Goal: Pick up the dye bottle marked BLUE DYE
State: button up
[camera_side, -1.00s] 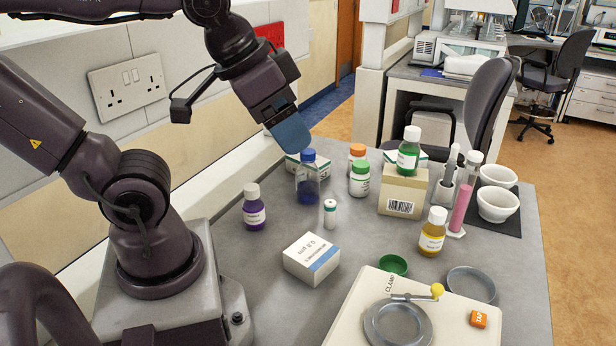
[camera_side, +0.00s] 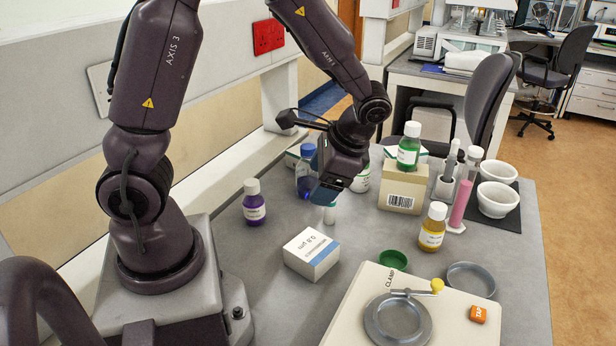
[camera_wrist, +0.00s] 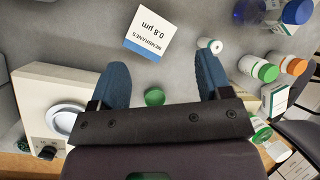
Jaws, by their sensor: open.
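The blue dye bottle (camera_side: 304,182), clear with blue contents and a blue cap, stands upright at the back of the bench, left of my gripper (camera_side: 326,192) in the side view. It also shows at the top right of the wrist view, where its blue body (camera_wrist: 250,12) is outside the jaws; its marking is not readable. My gripper also shows in the wrist view (camera_wrist: 160,66), with its two blue fingers wide apart and nothing between them. In the side view the wrist hides part of the bottles behind it.
A small vial (camera_side: 330,213) stands just below my gripper. The membranes box (camera_side: 311,254) lies in front. A purple bottle (camera_side: 254,208) is at left, a yellow one (camera_side: 432,232) at right. A green bottle (camera_side: 408,150) stands on a carton (camera_side: 402,190). The clamp board (camera_side: 345,318) fills the front.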

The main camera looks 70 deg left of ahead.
aim_at(313, 150)
jog(key=w+a+f+m+y, duration=0.2)
jog(key=a+f+m+y, duration=0.1)
jog(key=a, duration=0.1)
jog(key=w+a+f+m+g+y, duration=0.1)
jog(key=w+a+f+m+y, duration=0.1)
jog(key=a+f+m+y, duration=0.1)
jog(key=w+a+f+m+g+y, duration=0.1)
jog(key=w+a+f+m+y, duration=0.2)
jog(key=a+y, duration=0.2)
jog(key=shift+a+f+m, duration=0.3)
jog(key=shift+a+f, duration=0.1)
jog(key=shift+a, duration=0.05)
jog(key=shift+s+a+r+m+t+y, duration=0.15)
jog(key=shift+a+r+m+y, duration=0.25)
jog(key=shift+a, duration=1.8)
jog(key=shift+s+a+r+m+t+y, duration=0.15)
jog(key=shift+a+r+m+t+y, duration=0.2)
jog(key=shift+a, duration=1.8)
jog(key=shift+s+a+r+m+y, duration=0.15)
jog(key=shift+a+r+m+y, duration=0.2)
jog(key=shift+a, duration=1.85)
jog(key=shift+f, duration=0.1)
grip_shut()
